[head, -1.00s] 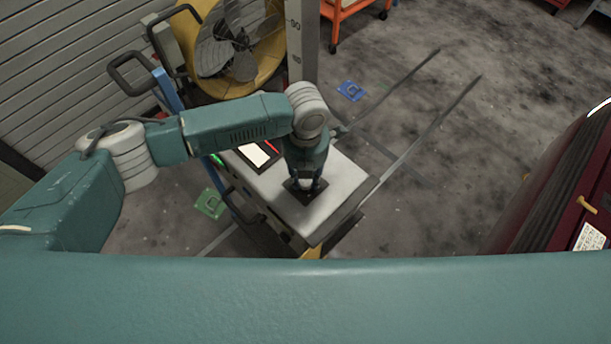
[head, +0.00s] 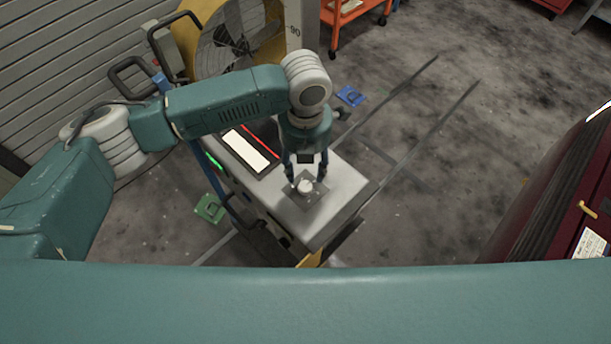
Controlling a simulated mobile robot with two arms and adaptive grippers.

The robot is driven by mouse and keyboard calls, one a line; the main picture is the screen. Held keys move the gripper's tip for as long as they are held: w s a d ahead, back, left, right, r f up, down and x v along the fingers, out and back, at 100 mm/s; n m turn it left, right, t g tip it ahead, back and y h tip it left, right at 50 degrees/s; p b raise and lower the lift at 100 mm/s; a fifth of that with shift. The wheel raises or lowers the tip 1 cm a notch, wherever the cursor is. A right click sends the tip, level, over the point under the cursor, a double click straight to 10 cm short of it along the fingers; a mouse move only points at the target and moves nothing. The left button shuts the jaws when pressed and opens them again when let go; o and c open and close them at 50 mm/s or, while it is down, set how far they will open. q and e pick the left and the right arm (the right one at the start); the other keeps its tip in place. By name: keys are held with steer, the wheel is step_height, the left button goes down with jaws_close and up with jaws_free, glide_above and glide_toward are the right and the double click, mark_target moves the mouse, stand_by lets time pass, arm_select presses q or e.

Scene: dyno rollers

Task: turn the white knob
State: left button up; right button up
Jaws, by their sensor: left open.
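The white knob (head: 305,187) stands on a dark square plate (head: 318,203) on top of a grey console (head: 345,195). My left gripper (head: 306,178) is at the knob from above and behind, its fingers pointing down and spread apart. One finger shows on each side of the knob. Whether the fingers touch the knob cannot be told from this view. The knob's top and near side are visible. My right gripper is not in view.
A white screen (head: 245,149) lies on the console left of the knob. A yellow fan (head: 190,35) and a post (head: 300,25) stand behind. A red cabinet (head: 560,200) is at the right. The grey floor (head: 430,180) between is open.

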arm_select(q)
steer(key=shift+r, duration=2.1)
